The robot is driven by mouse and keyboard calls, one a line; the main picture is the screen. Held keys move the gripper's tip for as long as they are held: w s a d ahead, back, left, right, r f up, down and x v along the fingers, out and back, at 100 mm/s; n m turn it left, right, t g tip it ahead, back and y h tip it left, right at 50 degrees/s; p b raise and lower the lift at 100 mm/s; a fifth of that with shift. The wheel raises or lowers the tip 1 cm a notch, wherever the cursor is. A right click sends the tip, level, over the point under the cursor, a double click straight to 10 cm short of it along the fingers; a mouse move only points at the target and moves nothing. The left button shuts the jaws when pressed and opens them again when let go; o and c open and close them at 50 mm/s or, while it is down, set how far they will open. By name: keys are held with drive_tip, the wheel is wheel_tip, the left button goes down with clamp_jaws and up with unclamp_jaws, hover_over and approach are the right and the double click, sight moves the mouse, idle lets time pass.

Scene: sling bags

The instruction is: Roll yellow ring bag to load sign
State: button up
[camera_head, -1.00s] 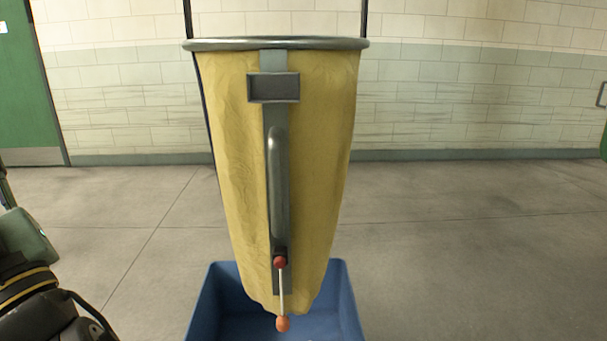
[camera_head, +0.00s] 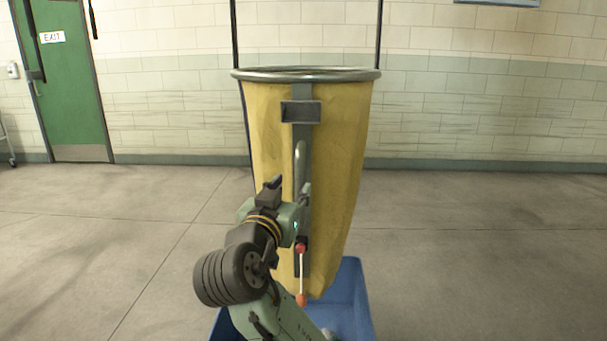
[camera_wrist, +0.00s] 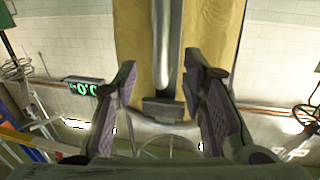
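The yellow bag (camera_head: 345,150) hangs wide end up from a metal ring (camera_head: 340,75) on two dark straps. A grey strip on its front bears a rectangular bracket (camera_head: 301,112), a vertical handle (camera_head: 301,160) and a thin rod with red and orange balls (camera_head: 301,270). My gripper (camera_head: 287,192) is in front of the bag near the handle's lower part. In the wrist view my gripper (camera_wrist: 162,68) is open, with the handle (camera_wrist: 163,45) appearing between its fingers; I cannot tell whether they touch. No sign reading "load" is legible.
A blue bin (camera_head: 352,290) stands under the bag. A green exit door (camera_head: 72,100) is at the left wall. The wrist view shows a green digital display (camera_wrist: 83,87) and a cluttered left edge. The floor is clear on both sides of the bag.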

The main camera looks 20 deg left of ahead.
sight(299, 178)
drive_tip(key=w, duration=0.2)
drive_tip(key=w+p, duration=0.1)
drive_tip(key=w, duration=0.4)
drive_tip(key=shift+w+a+p, duration=0.3)
drive_tip(key=shift+w+a, duration=0.05)
drive_tip(key=shift+c, duration=0.2)
clamp_jaws()
